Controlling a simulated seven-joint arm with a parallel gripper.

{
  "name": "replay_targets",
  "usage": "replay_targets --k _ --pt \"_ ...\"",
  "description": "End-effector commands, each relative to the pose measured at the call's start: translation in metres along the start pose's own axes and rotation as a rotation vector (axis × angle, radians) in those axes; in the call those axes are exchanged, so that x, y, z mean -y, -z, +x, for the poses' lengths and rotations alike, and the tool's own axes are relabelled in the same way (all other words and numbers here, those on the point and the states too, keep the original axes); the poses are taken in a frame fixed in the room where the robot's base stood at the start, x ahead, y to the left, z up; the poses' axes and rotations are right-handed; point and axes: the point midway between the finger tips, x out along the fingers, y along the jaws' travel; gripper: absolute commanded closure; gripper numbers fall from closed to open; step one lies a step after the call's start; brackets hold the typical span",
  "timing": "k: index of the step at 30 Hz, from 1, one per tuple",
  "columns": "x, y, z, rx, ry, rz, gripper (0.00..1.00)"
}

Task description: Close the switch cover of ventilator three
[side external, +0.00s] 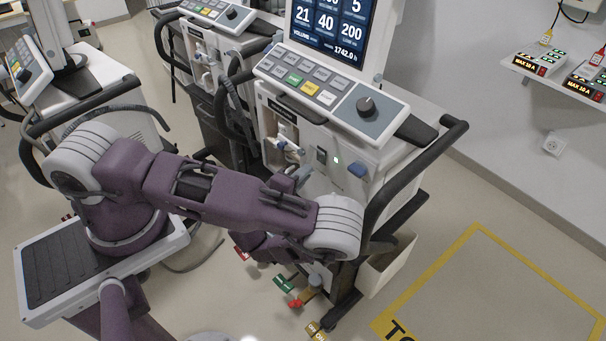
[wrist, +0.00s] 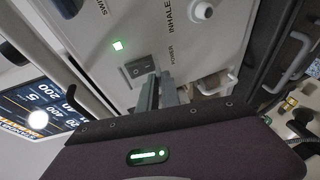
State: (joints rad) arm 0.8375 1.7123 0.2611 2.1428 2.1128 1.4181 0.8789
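I cannot make out a separate switch cover or the ventilator's number. My gripper (wrist: 160,76) has its two grey fingers close together, tips just beside the switch. Nothing shows between them. Whether they touch the panel is unclear. In the side view my arm mostly hides the gripper.
A dark handrail (side external: 400,175) runs along the right side. Another ventilator (side external: 205,45) stands behind left.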

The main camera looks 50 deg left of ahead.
Motion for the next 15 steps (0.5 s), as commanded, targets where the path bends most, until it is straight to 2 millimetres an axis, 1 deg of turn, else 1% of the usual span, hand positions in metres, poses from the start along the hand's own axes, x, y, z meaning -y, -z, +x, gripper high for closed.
replay_targets --k 7,15 --pt "0.001 0.000 0.002 0.000 -0.022 -0.005 1.00" --pt "0.008 -0.005 0.014 0.002 -0.217 -0.070 1.00"
